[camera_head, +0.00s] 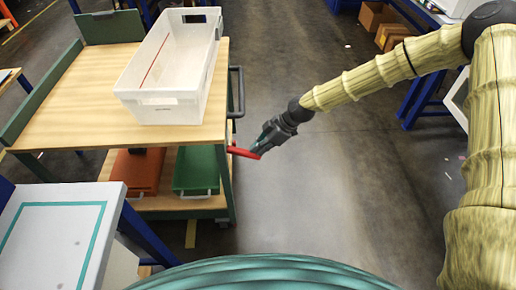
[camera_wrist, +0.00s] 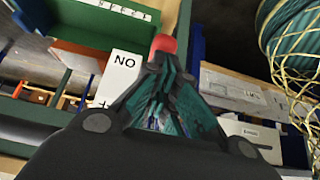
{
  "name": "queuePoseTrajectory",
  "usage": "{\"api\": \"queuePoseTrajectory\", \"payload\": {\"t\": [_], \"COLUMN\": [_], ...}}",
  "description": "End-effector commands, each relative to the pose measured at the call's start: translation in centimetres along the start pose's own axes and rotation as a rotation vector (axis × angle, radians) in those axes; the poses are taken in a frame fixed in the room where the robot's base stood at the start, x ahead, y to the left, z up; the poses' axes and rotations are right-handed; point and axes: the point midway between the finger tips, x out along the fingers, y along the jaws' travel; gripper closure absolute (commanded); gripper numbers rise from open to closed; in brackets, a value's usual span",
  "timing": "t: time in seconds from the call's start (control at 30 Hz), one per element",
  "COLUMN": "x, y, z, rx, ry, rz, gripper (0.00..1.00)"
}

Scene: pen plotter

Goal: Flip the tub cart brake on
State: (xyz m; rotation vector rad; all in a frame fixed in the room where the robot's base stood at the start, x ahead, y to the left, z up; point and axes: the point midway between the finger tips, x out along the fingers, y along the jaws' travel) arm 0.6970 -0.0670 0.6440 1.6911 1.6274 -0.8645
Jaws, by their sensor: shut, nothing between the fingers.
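The tub cart (camera_head: 75,90) stands at the left of the head view, a wooden-topped cart with green side panels. A white tub (camera_head: 165,112) sits on its top. A red lever (camera_head: 243,152) sticks out to the right from the cart's near right corner, below the dark handle. My gripper (camera_head: 262,147) is shut, with its tips at or very near the lever's outer end; contact is not clear. In the wrist view the lever's red end (camera_wrist: 163,43) shows just beyond my closed fingertips (camera_wrist: 160,62). A white label (camera_wrist: 122,68) beside it reads "NO" in that view.
A dark handle (camera_head: 237,92) juts from the cart's right side. An orange bin (camera_head: 137,172) and a green bin (camera_head: 196,170) sit on its lower shelf. A white-topped table (camera_head: 55,238) stands near left. The floor (camera_head: 320,190) right of the cart is clear.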

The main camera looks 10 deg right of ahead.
Motion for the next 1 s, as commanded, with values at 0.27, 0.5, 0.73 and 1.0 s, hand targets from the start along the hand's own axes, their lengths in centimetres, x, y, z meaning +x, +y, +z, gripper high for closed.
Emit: {"api": "queuePoseTrajectory", "payload": {"t": [0.27,0.5,0.73,1.0], "x": [-4.1,-8.1,-11.3,-12.8], "y": [0.2,0.2,0.1,0.1], "z": [-0.8,0.7,1.7,2.2], "rx": [-0.002,-0.002,-0.003,-0.003], "ry": [0.001,0.002,0.001,0.001], "rz": [0.001,0.001,0.000,-0.002], "gripper": [1.00,1.00,1.00,1.00]}}
